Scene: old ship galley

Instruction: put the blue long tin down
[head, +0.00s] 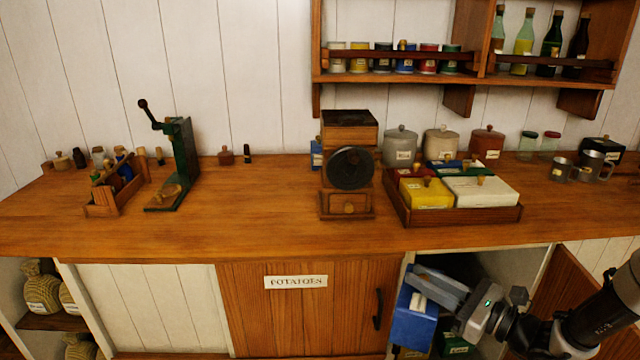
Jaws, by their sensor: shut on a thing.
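The blue long tin (410,322) is in the head view, below the counter's front edge, at the left side of the open cupboard (508,262). It stands about upright, slightly tilted, with a pale label or knob on it. My gripper (428,288) reaches in from the right and is shut on the tin near its top.
A green tin (456,344) sits low in the cupboard, right of the blue tin. The cupboard door (568,290) stands open at right. The potatoes door (300,318) is closed at left. The counter (250,215) above holds a coffee grinder (348,165) and a tin tray (462,218).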

